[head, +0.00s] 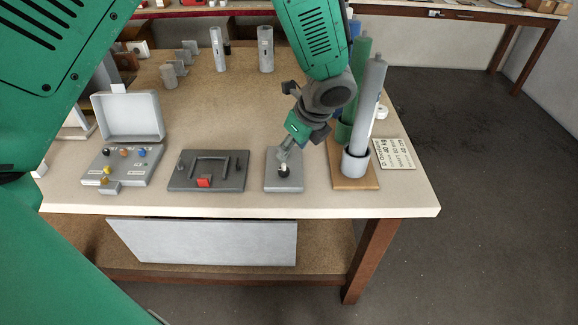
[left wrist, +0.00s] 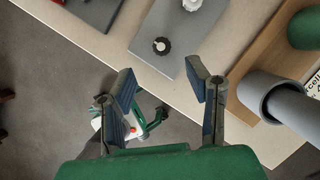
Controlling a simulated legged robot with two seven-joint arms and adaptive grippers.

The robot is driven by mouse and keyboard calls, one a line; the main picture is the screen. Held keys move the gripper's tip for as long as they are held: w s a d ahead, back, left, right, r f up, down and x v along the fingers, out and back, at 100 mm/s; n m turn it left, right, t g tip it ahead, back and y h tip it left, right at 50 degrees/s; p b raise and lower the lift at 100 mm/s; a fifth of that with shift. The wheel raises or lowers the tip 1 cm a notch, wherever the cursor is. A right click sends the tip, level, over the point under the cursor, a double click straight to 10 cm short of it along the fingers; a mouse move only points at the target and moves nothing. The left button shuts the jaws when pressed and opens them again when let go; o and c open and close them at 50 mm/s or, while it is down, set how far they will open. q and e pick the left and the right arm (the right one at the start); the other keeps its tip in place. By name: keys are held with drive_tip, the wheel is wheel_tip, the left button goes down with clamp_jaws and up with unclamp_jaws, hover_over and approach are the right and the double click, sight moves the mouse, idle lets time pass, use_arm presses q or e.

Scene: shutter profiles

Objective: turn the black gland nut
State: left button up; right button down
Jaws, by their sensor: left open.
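The black gland nut (left wrist: 161,46) is a small dark ring around a pale centre on a grey plate (left wrist: 178,62). It shows in the head view as a dark spot (head: 284,172) on the plate (head: 284,186) near the table's front edge. My left gripper (head: 285,155) hangs over the plate, angled down, close to the nut and partly covering that area. In the left wrist view my left gripper (left wrist: 162,74) is open, with nothing between its fingers. The nut lies just beyond the fingertips, apart from them in that picture. My right gripper is not in view.
A white knob (left wrist: 192,4) sits on the same plate. To the right, a wooden base (head: 358,184) carries upright grey (head: 368,110) and green cylinders. To the left are a dark plate (head: 207,186) with a red block and an open grey case (head: 130,115).

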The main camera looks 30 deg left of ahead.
sight(286, 168)
use_arm(q)
drive_tip(key=x, duration=0.2)
drive_tip(key=d+x, duration=0.1)
drive_tip(key=x, duration=0.5)
drive_tip(key=shift+d+f, duration=0.15)
drive_tip(key=shift+f, duration=0.2)
drive_tip(key=shift+a+f, duration=0.5)
drive_tip(key=shift+a, duration=0.35)
drive_tip(key=shift+d, duration=0.1)
drive_tip(key=c, duration=0.8)
drive_tip(key=shift+w+d, duration=0.15)
drive_tip(key=shift+d, duration=0.15)
clamp_jaws()
